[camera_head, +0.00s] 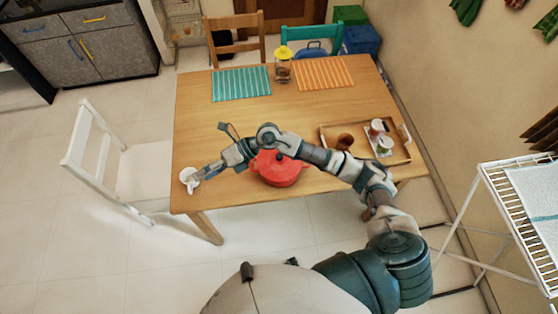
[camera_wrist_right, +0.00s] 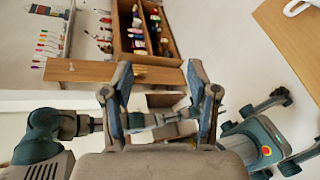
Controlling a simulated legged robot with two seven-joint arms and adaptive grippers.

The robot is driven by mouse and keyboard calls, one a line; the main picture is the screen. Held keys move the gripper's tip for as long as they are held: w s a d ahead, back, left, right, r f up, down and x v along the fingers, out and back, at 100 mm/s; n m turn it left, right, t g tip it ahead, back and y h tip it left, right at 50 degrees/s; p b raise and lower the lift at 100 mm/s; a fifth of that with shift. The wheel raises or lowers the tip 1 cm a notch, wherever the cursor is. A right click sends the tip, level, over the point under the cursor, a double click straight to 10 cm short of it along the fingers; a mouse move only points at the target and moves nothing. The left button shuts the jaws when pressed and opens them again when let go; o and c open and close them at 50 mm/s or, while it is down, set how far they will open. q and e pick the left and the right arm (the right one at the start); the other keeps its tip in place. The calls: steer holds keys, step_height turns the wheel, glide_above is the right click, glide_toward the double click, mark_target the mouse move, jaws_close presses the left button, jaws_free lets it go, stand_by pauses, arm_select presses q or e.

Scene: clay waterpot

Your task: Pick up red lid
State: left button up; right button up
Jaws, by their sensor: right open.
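A red pot (camera_head: 276,178) stands near the front edge of the wooden table, in the head view. Its red lid (camera_head: 268,160) appears to be on top, partly hidden by my right arm, which crosses above it. My right gripper (camera_head: 198,173) is left of the pot, near the table's left edge, by a small white vessel (camera_head: 190,181). In the right wrist view, my right gripper (camera_wrist_right: 162,95) has its two fingers spread apart with nothing between them. The pot and lid do not show there. I cannot make out my left gripper in either view.
A wooden tray (camera_head: 323,133) with cups is right of the pot. Teal (camera_head: 240,84) and orange (camera_head: 323,73) placemats and a yellow-topped jar (camera_head: 283,68) are at the back. A white chair (camera_head: 102,160) stands left. The table's left middle is clear.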

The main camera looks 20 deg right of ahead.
steer(key=w+d+f+n+h, duration=0.1)
steer(key=w+d+f+h, duration=0.25)
steer(key=d+h, duration=0.2)
steer(key=m+h, duration=0.2)
steer(key=h, duration=0.7)
glide_above(280, 156)
steer(key=f, duration=0.4)
steer(key=f+p, duration=0.1)
steer(key=f, duration=0.7)
steer(key=shift+a+f, duration=0.2)
steer(key=shift+a, duration=0.05)
steer(key=f, duration=0.2)
steer(key=f+p, duration=0.1)
steer(key=f, duration=0.2)
steer(key=shift+w+d+f, duration=0.2)
steer(key=shift+d+f, duration=0.1)
steer(key=shift+f, duration=0.05)
jaws_close()
